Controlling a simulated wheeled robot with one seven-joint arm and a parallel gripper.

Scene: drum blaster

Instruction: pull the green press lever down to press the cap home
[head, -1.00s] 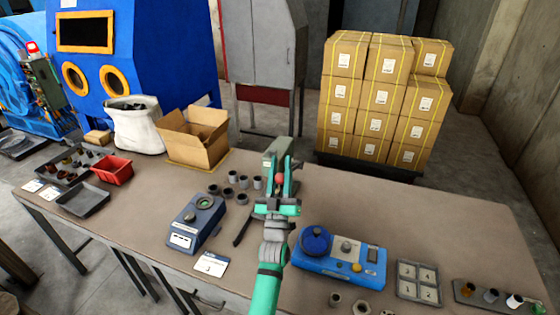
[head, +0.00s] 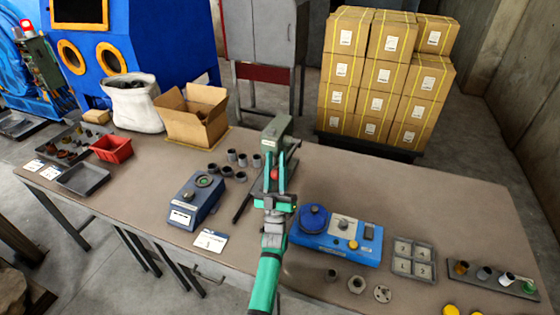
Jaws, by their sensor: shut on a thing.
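The grey-green lever press (head: 278,128) stands on the bench, with its head at the top of my arm in the head view. A red ball knob (head: 274,174) marks the lever's end, between my gripper's fingers. My gripper (head: 275,175) is shut on the lever at this knob. The teal fingers lie on either side of it. The rest of the lever and the lower part of the press are largely hidden by my gripper and arm. I cannot make out the cap or where it sits.
A blue-grey scale (head: 190,205) and grey cups (head: 232,156) lie left of my arm. A blue device (head: 338,243) and a four-part tray (head: 413,259) lie right. An open carton (head: 192,118) stands at the back. Bare bench shows at right (head: 430,195).

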